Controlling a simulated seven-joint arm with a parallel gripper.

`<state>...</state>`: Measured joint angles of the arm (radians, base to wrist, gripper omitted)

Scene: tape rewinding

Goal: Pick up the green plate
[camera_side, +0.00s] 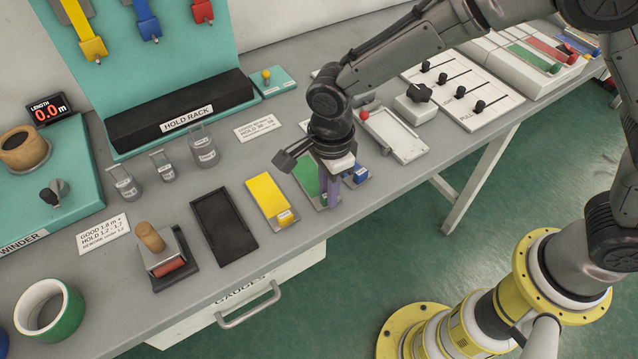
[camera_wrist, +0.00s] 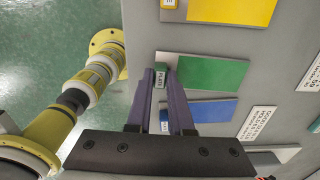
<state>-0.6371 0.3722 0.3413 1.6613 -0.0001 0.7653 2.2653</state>
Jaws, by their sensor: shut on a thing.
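The green plate (camera_side: 305,177) lies among the coloured plates near the front edge of the bench, partly hidden by my gripper in the side view. In the wrist view the green plate (camera_wrist: 213,74) extends right from a labelled green end block (camera_wrist: 160,77). My gripper (camera_wrist: 161,78) has its two purple fingers on either side of that block, shut on it. In the side view my gripper (camera_side: 328,196) points down at the plate's front end. The plate looks flat and at bench level; I cannot tell any gap under it.
A yellow plate (camera_side: 267,196) lies to the left and a blue plate (camera_side: 357,170) close to the right. A black tray (camera_side: 224,226) and a stamp (camera_side: 160,250) stand further left. A white tray (camera_side: 398,134) is behind right. The bench's front edge is close.

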